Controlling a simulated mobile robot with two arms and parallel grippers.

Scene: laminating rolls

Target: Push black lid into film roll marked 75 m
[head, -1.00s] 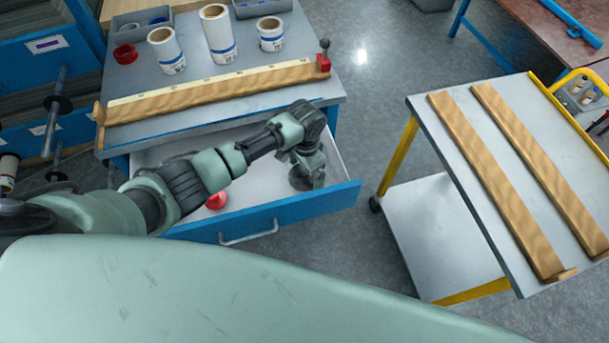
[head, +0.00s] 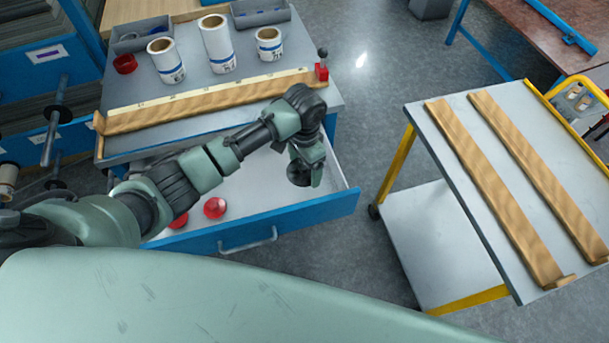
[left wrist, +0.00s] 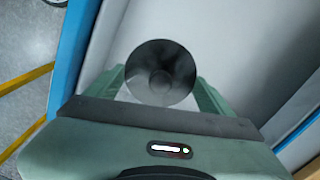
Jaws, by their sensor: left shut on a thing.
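My left gripper (head: 303,178) hangs over the right end of the open drawer. In the left wrist view its fingers (left wrist: 162,85) are shut on the black lid (left wrist: 160,72), a round dark disc with a raised centre. The lid also shows in the head view (head: 298,174), partly hidden by the gripper. Three white film rolls with blue bands stand upright on the bench: a left one (head: 165,62), a tall middle one (head: 217,45) and a short right one (head: 269,45). Their printed marks are too small to read surely. My right gripper is not in view.
The open drawer (head: 335,198) holds red lids (head: 214,208) at its left. A wooden rail with a scale (head: 210,98) runs along the bench front, in front of the rolls. Grey bins (head: 262,13) stand behind. A trolley (head: 440,135) with two wooden strips is at right.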

